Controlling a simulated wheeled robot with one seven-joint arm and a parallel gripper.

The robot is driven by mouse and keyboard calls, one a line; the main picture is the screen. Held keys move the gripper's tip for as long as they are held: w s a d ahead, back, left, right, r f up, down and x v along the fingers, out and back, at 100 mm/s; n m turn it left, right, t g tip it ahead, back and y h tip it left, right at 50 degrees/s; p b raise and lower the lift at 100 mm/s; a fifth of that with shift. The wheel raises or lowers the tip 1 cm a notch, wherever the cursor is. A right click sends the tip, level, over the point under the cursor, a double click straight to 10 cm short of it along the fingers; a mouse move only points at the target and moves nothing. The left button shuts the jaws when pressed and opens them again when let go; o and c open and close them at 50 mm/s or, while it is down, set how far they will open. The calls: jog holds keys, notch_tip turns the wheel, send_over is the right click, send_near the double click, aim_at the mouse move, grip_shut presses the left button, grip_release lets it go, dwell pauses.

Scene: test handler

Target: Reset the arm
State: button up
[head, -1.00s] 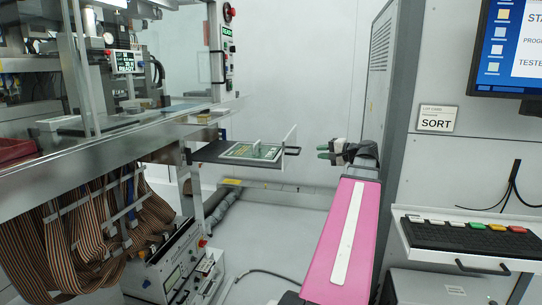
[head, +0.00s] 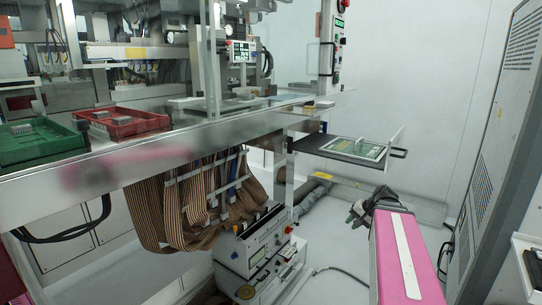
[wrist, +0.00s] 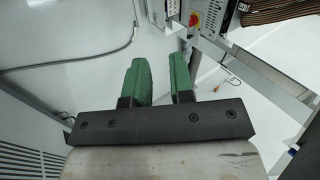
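My gripper (head: 354,215) is at the end of my pink arm, right of centre in the head view. In the wrist view its two green fingers (wrist: 161,78) stand apart with an empty gap between them, so it is open. Floor and wall show beyond the fingers. In the head view the gripper hangs in free air, below and in front of a dark drawer-like shelf (head: 329,152) that bears a tray of green boards (head: 357,148). It appears to touch nothing.
The handler bench (head: 150,150) runs along the left, with a green bin (head: 40,148) and a red bin (head: 125,122) on it. Ribbon cables (head: 190,205) hang below, beside a test unit (head: 250,245). A tall grey cabinet (head: 500,140) stands at right.

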jog(key=s+a+f+n+g+h, duration=0.4)
jog(key=s+a+f, duration=0.4)
jog(key=a+f, duration=0.5)
jog(key=shift+s+f+n+h, duration=0.15)
jog(key=shift+f+n+h, duration=0.45)
jog(key=shift+n+h, duration=0.3)
